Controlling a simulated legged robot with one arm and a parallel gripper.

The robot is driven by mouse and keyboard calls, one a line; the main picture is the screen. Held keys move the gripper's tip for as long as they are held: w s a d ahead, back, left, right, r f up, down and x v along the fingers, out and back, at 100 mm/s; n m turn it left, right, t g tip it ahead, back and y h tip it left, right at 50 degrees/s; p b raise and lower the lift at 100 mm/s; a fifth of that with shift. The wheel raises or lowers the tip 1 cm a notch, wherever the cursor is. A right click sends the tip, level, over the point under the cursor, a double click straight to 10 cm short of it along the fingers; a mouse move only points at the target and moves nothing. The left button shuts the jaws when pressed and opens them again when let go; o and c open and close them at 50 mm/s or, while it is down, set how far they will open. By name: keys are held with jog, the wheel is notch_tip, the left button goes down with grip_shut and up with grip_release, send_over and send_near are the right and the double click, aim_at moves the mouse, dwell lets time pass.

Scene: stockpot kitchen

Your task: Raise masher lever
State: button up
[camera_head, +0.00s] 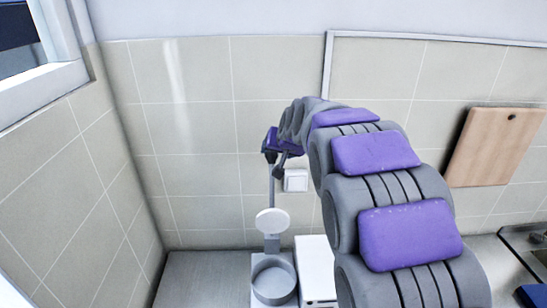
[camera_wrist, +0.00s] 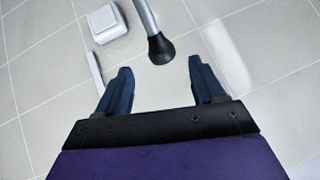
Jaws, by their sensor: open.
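The masher lever shows in the wrist view as a grey rod with a black knob (camera_wrist: 161,48), just ahead of and between my fingertips. My gripper (camera_wrist: 160,70) is open, with one dark blue finger on each side and nothing between them but a gap. In the head view the lever's thin grey rod (camera_head: 271,185) stands upright above a pale round disc (camera_head: 272,222) and a grey round cup (camera_head: 273,284). My gripper (camera_head: 270,148) is at the rod's top end and hides the knob there. I cannot tell if they touch.
A white wall switch (camera_head: 296,180) is right of the rod; it also shows in the wrist view (camera_wrist: 106,22). A white box (camera_head: 315,268) stands beside the cup. A wooden board (camera_head: 494,147) is on the tiled wall at right. Bare counter (camera_head: 205,277) lies left of the masher.

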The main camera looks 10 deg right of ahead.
jog(key=v, duration=0.6)
jog(key=shift+b, duration=0.35)
jog(key=s+d+f+n+g+h+b, duration=0.1)
jog(key=s+f+g+b, duration=0.4)
jog(key=s+f+b, duration=0.5)
jog(key=s+d+f+n+g+b, duration=0.1)
jog(key=s+f+g+b, duration=0.5)
jog(key=s+f, duration=2.2)
jog(key=s+d+b, duration=0.1)
jog(key=s+b, duration=0.2)
jog(key=s, duration=0.5)
jog(key=shift+f+h+b, duration=0.15)
jog(key=shift+h+b, duration=0.25)
